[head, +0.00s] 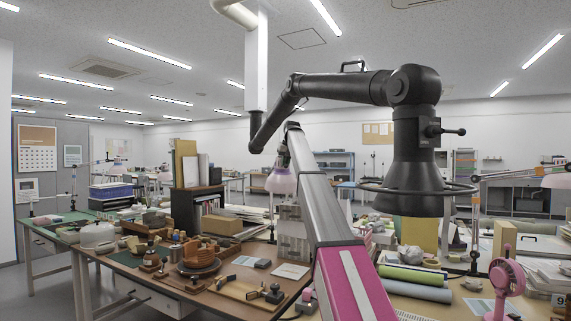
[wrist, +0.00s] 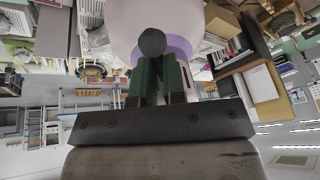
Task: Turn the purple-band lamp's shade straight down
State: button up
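The purple-band lamp's pale shade (head: 281,184) hangs beyond my arm in the head view, left of it, with its wide end low. Part of it is hidden by the arm. In the wrist view the pale shade (wrist: 160,18) fills the top middle, with a purple band (wrist: 178,46) at its edge. A dark round knob (wrist: 152,42) shows in front of the shade. My gripper (wrist: 157,62) has its green fingers close together at this knob and appears shut on it. The knob covers the fingertips. The shade's exact tilt is hard to tell.
A black lamp head with a ring (head: 412,190) stands large at the right. A brown bench (head: 205,300) at the left holds pots and tools. A pink fan (head: 506,285) and rolled mats (head: 415,283) lie at the right. Shelves and boxes crowd the space around the lamp.

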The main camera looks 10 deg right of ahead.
jog(key=shift+w+r+g, duration=0.25)
jog(key=shift+r+g, duration=0.35)
jog(key=shift+r, duration=0.2)
grip_shut()
jog(key=shift+s+r+g, duration=0.1)
jog(key=shift+r+g, duration=0.3)
jog(key=shift+g, duration=0.1)
jog(key=o, duration=0.7)
grip_release()
